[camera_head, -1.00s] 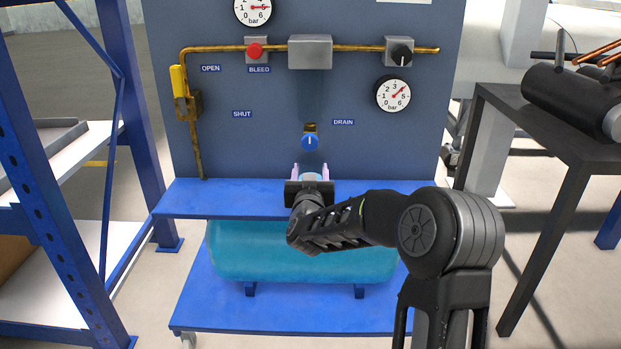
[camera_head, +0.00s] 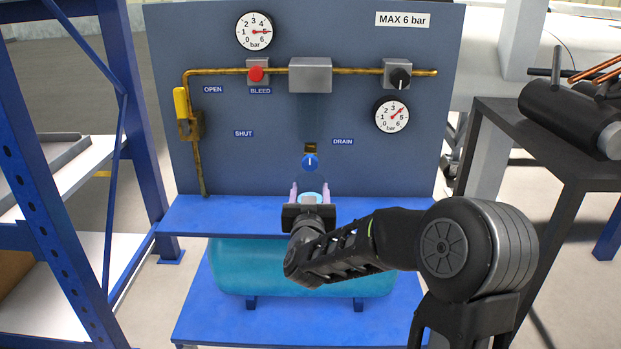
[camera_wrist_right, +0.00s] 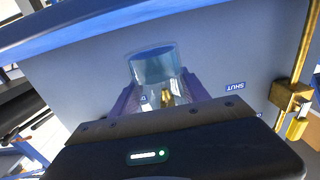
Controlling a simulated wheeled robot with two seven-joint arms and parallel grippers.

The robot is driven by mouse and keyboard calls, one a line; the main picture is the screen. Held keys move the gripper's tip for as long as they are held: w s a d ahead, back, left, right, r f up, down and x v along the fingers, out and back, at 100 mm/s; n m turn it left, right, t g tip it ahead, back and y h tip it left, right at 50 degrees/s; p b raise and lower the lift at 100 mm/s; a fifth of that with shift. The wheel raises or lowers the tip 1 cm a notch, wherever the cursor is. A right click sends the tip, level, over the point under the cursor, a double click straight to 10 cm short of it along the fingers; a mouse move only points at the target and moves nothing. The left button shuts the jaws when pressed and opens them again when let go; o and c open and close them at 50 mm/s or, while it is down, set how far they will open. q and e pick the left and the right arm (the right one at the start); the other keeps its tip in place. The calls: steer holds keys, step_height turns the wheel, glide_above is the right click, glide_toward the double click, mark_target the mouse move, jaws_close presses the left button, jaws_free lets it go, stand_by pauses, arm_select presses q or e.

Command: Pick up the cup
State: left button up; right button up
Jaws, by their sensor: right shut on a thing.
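The cup is clear with a bluish tint and sits between the two purple fingers of my right gripper (camera_head: 310,192). In the right wrist view the cup (camera_wrist_right: 153,68) shows between the fingers of the right gripper (camera_wrist_right: 157,92), which is shut on it. In the head view the cup (camera_head: 312,198) is mostly hidden behind the gripper's body. The gripper is in front of the panel, over the blue shelf (camera_head: 235,215), below the blue drain knob (camera_head: 310,162). I cannot tell whether the cup touches the shelf. My left gripper is not in view.
The grey panel (camera_head: 240,165) carries gauges, a brass pipe (camera_head: 340,71), a red bleed button (camera_head: 256,74) and a yellow lever (camera_head: 181,102). A teal tank (camera_head: 240,265) lies under the shelf. A blue rack (camera_head: 130,150) stands left, a dark table (camera_head: 575,165) right.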

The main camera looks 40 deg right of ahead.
steer(key=p+v, duration=0.2)
steer(key=v, duration=0.9)
steer(key=shift+s+a, duration=0.2)
steer(key=shift+a, duration=0.05)
